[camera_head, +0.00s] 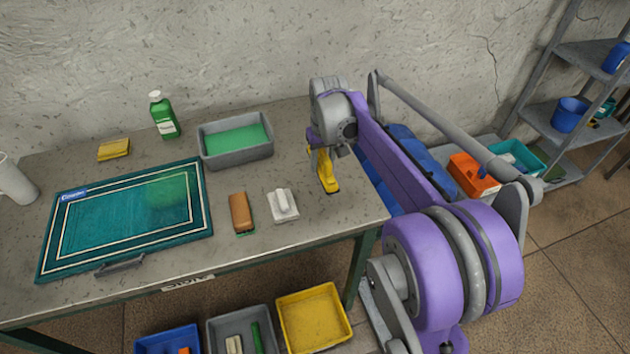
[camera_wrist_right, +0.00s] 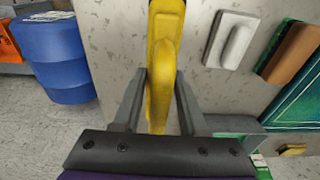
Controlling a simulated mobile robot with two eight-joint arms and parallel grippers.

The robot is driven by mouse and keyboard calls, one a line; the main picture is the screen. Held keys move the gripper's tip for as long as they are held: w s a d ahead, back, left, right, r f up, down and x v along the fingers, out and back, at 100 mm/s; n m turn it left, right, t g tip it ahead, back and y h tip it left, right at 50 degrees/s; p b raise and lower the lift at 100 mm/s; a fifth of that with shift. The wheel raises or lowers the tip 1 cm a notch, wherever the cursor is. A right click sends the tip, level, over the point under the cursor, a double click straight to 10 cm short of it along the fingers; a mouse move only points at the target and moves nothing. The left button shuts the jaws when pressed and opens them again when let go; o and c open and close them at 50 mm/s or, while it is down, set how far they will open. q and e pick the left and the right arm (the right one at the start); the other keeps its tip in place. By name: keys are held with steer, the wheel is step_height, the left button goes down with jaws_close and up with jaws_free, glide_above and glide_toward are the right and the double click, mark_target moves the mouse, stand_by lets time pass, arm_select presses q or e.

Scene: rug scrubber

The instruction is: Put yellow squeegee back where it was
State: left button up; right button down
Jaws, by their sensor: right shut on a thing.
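The yellow squeegee (camera_head: 327,172) is at the right end of the workbench, to the right of the white-handled brush. My right gripper (camera_head: 319,146) is above it and shut on its handle. In the right wrist view, the yellow handle (camera_wrist_right: 163,62) runs between the two grey fingers of the gripper (camera_wrist_right: 158,105) and points away from it. The squeegee's lower end is at or just above the bench top; I cannot tell whether it touches. My left gripper is not in view.
On the workbench (camera_head: 240,265) are a white brush (camera_head: 283,205), a brown brush (camera_head: 241,212), a teal rug (camera_head: 130,215), a grey tub (camera_head: 236,157), a green bottle (camera_head: 162,115) and a yellow sponge (camera_head: 114,149). A yellow bin (camera_head: 313,318) sits below. A blue barrel (camera_wrist_right: 60,58) stands beside the bench.

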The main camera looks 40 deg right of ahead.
glide_above(322, 191)
steer(key=f, duration=0.4)
steer(key=shift+s+a+f, duration=0.15)
steer(key=shift+s, duration=0.2)
steer(key=shift+w+f, duration=0.1)
steer(key=shift+f, duration=1.95)
steer(key=c, duration=0.9)
jaws_free()
steer(key=shift+f+b, duration=0.2)
steer(key=shift+b, duration=0.15)
steer(key=o, duration=0.4)
steer(key=shift+o, duration=0.2)
steer(key=shift+r, duration=0.1)
